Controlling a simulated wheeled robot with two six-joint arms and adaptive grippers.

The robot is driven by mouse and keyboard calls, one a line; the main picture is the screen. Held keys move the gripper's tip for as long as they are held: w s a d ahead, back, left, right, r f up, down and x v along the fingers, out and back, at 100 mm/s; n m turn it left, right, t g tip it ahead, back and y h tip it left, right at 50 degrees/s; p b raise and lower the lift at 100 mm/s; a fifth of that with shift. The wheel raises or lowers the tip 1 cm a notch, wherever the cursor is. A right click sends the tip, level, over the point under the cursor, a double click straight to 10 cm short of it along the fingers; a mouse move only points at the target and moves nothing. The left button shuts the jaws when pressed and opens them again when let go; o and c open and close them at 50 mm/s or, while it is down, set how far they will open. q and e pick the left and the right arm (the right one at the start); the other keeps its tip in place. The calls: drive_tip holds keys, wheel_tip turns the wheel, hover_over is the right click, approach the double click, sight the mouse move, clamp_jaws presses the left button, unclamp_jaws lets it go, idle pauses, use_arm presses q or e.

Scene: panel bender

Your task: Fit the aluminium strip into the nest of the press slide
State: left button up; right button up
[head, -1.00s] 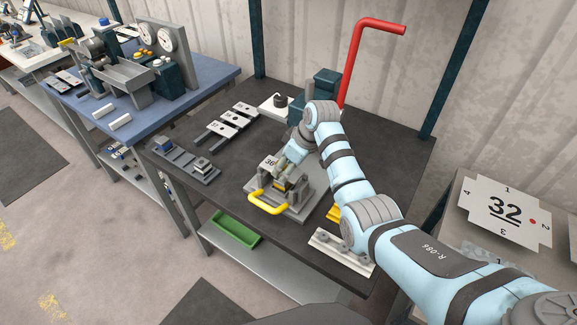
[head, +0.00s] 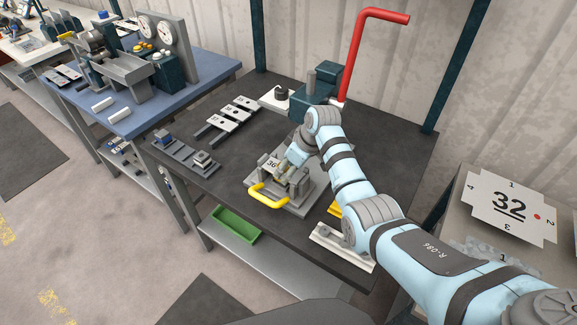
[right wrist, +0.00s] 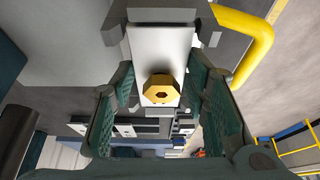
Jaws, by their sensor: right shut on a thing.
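The press slide (head: 303,204) is a grey plate with a yellow bar handle (head: 268,197) and raised blocks, on the dark bench. A pale piece marked 36 (head: 271,164) shows at its far left part, beside my right gripper (head: 291,178). In the right wrist view a brass hexagonal knob (right wrist: 161,90) sits between the fingers, in front of a pale flat metal strip (right wrist: 160,48). My right gripper is shut on the brass knob. Whether the strip is seated in the nest is hidden. My left gripper is not in view.
Several labelled strips (head: 229,121) lie farther back left. A dark rail fixture (head: 185,158) stands at the left bench edge. A dark press with a red lever (head: 358,50) stands behind.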

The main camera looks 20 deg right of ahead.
drive_tip(key=o, duration=1.3)
drive_tip(key=v, duration=1.2)
drive_tip(key=shift+w+a, duration=0.1)
drive_tip(key=shift+a, duration=0.05)
